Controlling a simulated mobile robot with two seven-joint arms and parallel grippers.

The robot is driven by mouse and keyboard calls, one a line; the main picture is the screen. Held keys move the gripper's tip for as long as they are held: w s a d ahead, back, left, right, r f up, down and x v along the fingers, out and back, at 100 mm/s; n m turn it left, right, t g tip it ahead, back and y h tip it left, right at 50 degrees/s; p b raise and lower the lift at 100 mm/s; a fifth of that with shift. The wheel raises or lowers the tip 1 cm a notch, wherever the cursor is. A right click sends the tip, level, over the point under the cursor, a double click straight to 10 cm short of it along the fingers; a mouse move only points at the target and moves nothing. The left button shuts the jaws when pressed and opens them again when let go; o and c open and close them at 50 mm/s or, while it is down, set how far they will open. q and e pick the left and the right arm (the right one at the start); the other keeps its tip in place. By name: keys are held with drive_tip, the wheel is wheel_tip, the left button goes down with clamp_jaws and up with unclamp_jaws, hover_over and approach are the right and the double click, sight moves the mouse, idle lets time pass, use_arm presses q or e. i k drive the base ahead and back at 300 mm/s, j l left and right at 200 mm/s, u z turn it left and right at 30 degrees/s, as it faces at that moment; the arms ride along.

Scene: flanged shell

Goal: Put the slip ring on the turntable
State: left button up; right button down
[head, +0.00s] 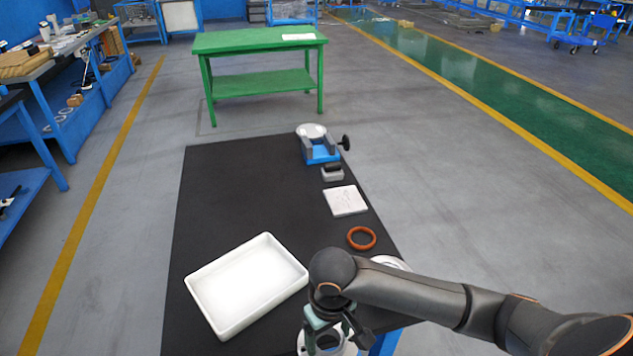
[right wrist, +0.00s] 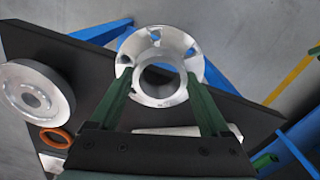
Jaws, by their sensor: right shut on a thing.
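A shiny metal flanged ring, apparently the slip ring (right wrist: 150,42), has a wide flange with several openings and a raised central sleeve. My right gripper (right wrist: 158,84) is shut on it, with green fingers on either side of the sleeve. In the head view the slip ring (head: 303,344) shows at the bottom edge, partly hidden by my right gripper (head: 333,322). A round grey disc with a raised hub and central hole, apparently the turntable (right wrist: 62,97), is left of the fingers, apart from the slip ring. In the head view my right arm mostly hides the turntable (head: 398,262). My left gripper is not visible.
On the black table (head: 235,200) are a white tray (head: 205,310), an orange ring (head: 361,247), a white tile (head: 346,201), a small grey block (head: 332,175) and a blue fixture (head: 320,153) with a dark knob. The table's far left area is clear.

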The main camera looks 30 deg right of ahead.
sight(311, 131)
drive_tip(key=l+z, duration=0.1)
drive_tip(key=z, duration=1.7)
drive_tip(key=i+l+z, duration=0.1)
drive_tip(key=l, duration=0.25)
drive_tip(key=i+l, duration=0.1)
drive_tip(key=l, duration=0.2)
drive_tip(key=i+l+z, duration=0.15)
drive_tip(key=l, duration=0.2)
drive_tip(key=i+l, duration=0.1)
drive_tip(key=l, duration=0.25)
drive_tip(key=i+l+z, duration=0.2)
drive_tip(key=i+l, duration=0.3)
drive_tip(key=i, duration=0.15)
drive_tip(key=i+l+u, duration=0.1)
drive_tip(key=i+u, duration=0.15)
drive_tip(key=i, duration=0.15)
drive_tip(key=i+l+u, duration=0.2)
drive_tip(key=i, duration=0.2)
drive_tip(key=i+u, duration=0.3)
drive_tip(key=u, duration=0.15)
drive_tip(key=i+u, duration=0.3)
drive_tip(key=u, duration=0.15)
drive_tip(key=i+u, duration=0.25)
drive_tip(key=u, duration=0.2)
drive_tip(key=i+l+u, duration=0.15)
drive_tip(key=u, duration=0.3)
drive_tip(key=i+l, duration=0.05)
drive_tip(key=i, duration=0.05)
